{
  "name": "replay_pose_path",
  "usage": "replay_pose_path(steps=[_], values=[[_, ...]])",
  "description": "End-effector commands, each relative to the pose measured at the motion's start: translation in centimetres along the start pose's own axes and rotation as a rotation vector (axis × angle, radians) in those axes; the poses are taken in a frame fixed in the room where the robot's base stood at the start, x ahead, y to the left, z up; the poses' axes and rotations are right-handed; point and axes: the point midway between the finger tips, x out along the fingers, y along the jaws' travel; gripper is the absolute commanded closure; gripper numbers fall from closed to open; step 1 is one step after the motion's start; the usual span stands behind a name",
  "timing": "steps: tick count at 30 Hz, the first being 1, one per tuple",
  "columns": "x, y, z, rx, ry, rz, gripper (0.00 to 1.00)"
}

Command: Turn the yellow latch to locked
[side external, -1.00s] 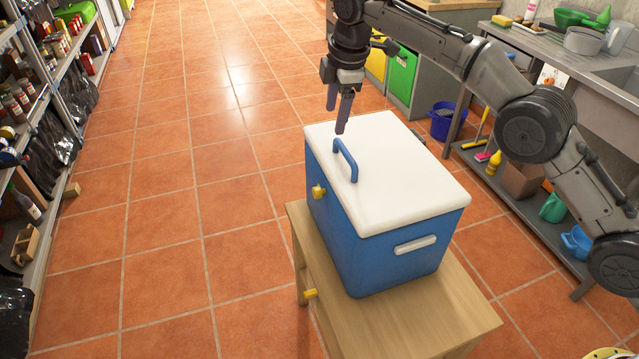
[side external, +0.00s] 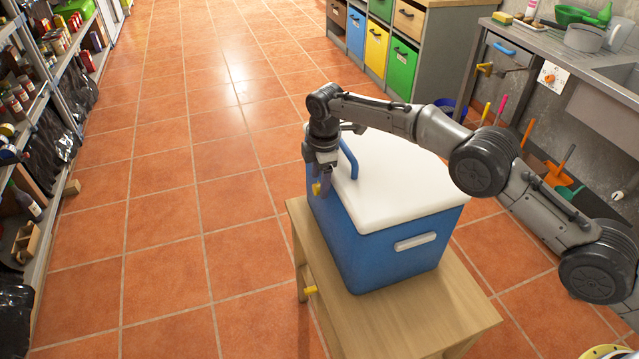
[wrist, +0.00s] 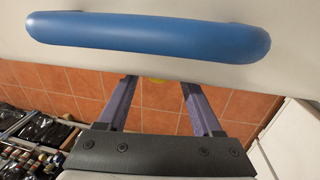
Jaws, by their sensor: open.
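The yellow latch (side external: 316,188) is on the left face of a blue cool box (side external: 385,255) with a white lid (side external: 405,185). My gripper (side external: 321,186) is down beside that face, its fingers at the latch and partly covering it. In the wrist view my gripper (wrist: 158,85) is open, its two fingers apart. A blue handle (wrist: 150,36) is on the lid, close to the wrist.
The box stands on a wooden table (side external: 440,315) with a yellow knob (side external: 310,291) on its left side. Shelves (side external: 45,140) line the far left. A sink counter (side external: 560,60) is at the right. The tiled floor left of the box is clear.

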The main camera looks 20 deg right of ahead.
Motion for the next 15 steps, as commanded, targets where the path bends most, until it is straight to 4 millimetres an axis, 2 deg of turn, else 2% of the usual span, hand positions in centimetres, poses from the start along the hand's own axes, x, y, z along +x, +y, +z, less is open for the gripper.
replay_pose_path(steps=[6,15], values=[[1.9,0.1,0.0,0.000,0.000,0.001,0.33],[2.1,0.1,0.0,0.000,0.001,0.002,0.33]])
